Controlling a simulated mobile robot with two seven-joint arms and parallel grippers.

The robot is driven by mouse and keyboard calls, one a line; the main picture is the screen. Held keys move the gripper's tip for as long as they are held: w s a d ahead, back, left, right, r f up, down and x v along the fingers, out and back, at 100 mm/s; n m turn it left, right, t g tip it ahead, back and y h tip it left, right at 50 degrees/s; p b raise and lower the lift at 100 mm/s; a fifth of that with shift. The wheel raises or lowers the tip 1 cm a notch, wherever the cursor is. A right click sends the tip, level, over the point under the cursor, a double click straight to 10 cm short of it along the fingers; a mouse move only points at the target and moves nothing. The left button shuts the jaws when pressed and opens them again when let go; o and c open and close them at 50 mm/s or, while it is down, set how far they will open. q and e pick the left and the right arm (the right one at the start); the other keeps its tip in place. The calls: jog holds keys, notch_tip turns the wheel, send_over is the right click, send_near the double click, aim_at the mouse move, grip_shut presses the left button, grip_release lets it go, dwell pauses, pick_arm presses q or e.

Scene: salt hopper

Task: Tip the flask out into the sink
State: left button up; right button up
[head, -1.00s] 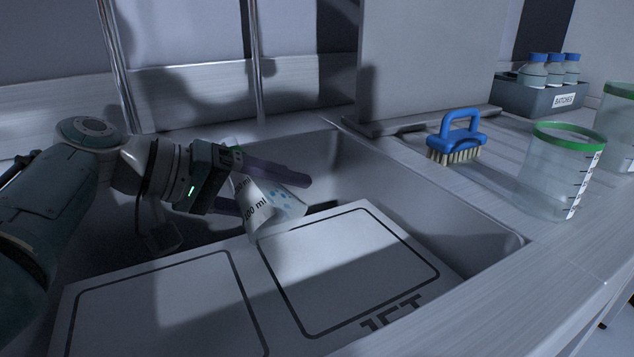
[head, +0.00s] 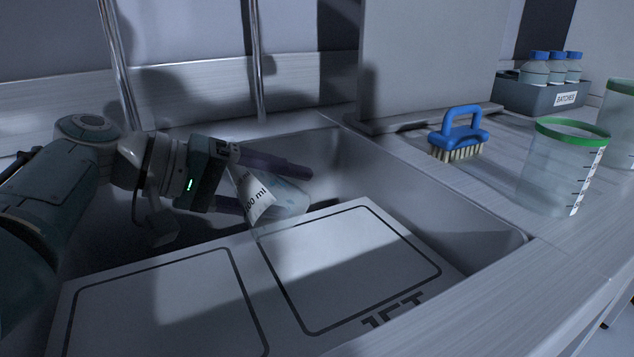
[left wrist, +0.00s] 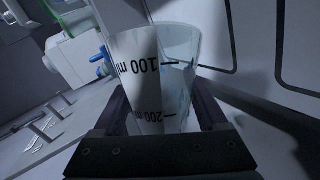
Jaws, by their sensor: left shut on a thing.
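My left gripper (head: 290,183) is shut on the clear flask (head: 283,205) and holds it tilted above the sink (head: 440,215). The flask's narrower part points up and left, and its wider end is low and to the right, close to the white panel's edge. A white label with a black ml mark faces the head camera. In the left wrist view the flask (left wrist: 178,75) sits between the fingers, showing 100 and 200 ml marks. No falling stream shows. My right gripper is not in view.
A white panel (head: 215,257) with black outlines lies over the front of the sink. On the counter at right stand a blue brush (head: 460,135), green-rimmed clear containers (head: 560,175) and a grey box (head: 535,97) of blue-capped bottles. Metal pipes (head: 256,60) rise behind the sink.

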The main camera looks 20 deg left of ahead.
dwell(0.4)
pick_arm(q)
jog(key=shift+w+a+f+n+h+b, duration=0.15)
jog(key=shift+a+n+h+b, duration=0.15)
jog(key=shift+n+h+b, duration=0.4)
jog(key=shift+a+n+h+b, duration=0.1)
jog(key=shift+n+h+b, duration=0.3)
jog(key=shift+b, duration=0.1)
dwell(0.6)
